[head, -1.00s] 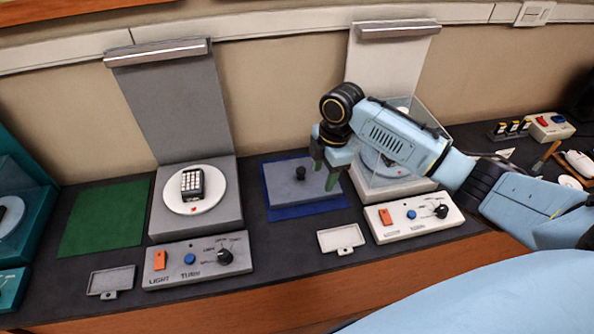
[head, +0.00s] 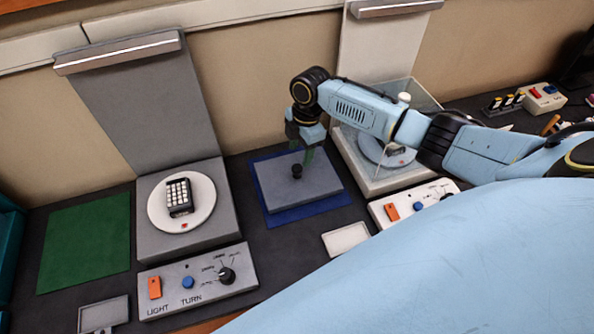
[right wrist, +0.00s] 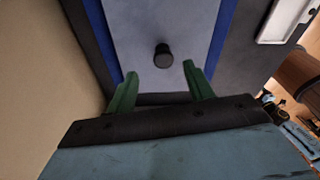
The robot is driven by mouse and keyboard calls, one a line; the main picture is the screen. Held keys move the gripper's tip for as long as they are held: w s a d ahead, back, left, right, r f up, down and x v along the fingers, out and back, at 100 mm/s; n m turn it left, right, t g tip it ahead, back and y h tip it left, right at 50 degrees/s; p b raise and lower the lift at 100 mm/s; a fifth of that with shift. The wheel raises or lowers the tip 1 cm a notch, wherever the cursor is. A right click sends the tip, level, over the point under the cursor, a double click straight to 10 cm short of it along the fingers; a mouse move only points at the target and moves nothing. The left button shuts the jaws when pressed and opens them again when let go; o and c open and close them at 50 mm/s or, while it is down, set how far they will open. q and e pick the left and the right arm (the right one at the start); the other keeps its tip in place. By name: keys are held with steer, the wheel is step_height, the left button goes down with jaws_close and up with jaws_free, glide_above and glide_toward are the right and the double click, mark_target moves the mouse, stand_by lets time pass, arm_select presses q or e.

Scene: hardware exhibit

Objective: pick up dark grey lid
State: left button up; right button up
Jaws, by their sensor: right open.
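The dark grey lid (head: 318,184) is a flat rectangular plate with a black knob (head: 297,171) on top. It lies on a blue mat (head: 270,217) on the dark counter. My right gripper (head: 301,160) is open and empty, just behind and above the knob in the head view. In the right wrist view the lid (right wrist: 185,25) spreads ahead of the two green fingers (right wrist: 160,69). The knob (right wrist: 162,54) shows between and slightly beyond their tips, with no finger touching it. My left gripper is not in view.
A clear-cased white exhibit (head: 385,185) stands right of the lid, close to my right arm. A grey turntable stand (head: 215,230) with a keypad device (head: 179,197) stands left. A green mat (head: 85,240) lies further left. A small white tray (head: 345,240) lies in front.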

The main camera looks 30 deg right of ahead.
mark_target(297, 167)
steer(key=f, duration=0.3)
steer(key=a+f, duration=0.1)
steer(key=shift+s+f, duration=0.2)
steer(key=shift+s, duration=0.05)
steer(key=shift+f, duration=0.25)
steer(key=shift+c, duration=0.2)
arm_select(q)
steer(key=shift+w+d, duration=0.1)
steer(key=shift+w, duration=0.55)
arm_select(e)
jaws_close()
